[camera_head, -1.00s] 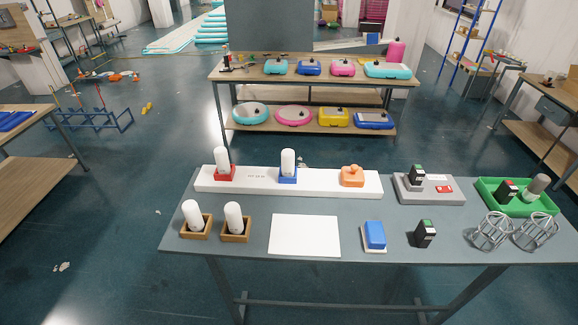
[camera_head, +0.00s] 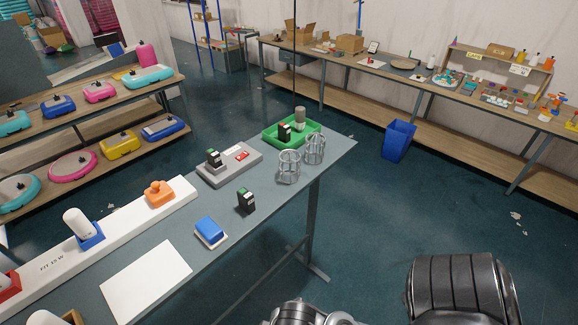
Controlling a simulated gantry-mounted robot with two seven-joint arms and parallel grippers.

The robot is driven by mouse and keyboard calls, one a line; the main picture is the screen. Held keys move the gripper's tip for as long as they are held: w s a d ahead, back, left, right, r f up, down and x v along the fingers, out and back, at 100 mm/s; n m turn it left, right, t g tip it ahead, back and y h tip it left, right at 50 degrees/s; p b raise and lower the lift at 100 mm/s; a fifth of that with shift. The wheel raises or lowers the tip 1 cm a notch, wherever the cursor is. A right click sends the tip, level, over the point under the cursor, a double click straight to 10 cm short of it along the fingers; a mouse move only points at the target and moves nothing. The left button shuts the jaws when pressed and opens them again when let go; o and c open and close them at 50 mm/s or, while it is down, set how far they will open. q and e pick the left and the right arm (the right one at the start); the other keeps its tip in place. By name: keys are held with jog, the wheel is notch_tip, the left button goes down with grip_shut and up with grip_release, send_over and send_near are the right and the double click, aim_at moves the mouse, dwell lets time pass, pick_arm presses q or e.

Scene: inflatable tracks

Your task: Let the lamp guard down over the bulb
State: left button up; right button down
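Two grey wire lamp guards stand near the right end of the grey table: a nearer one (camera_head: 289,168) and a farther one (camera_head: 315,149). Both look upright and empty. A white bulb (camera_head: 77,221) stands in a blue socket (camera_head: 91,238) on the long white board (camera_head: 125,218). A red socket (camera_head: 8,285) shows at the left edge, its bulb mostly out of view. Another white bulb (camera_head: 44,318) is cut off at the bottom left. Neither gripper is in view; only parts of my arm show at the bottom right.
A grey base (camera_head: 228,168), orange piece (camera_head: 158,193), blue sponge-like block (camera_head: 210,229), black box (camera_head: 246,201) and white sheet (camera_head: 146,280) lie on the table. A blue bin (camera_head: 398,140) stands on the floor beyond.

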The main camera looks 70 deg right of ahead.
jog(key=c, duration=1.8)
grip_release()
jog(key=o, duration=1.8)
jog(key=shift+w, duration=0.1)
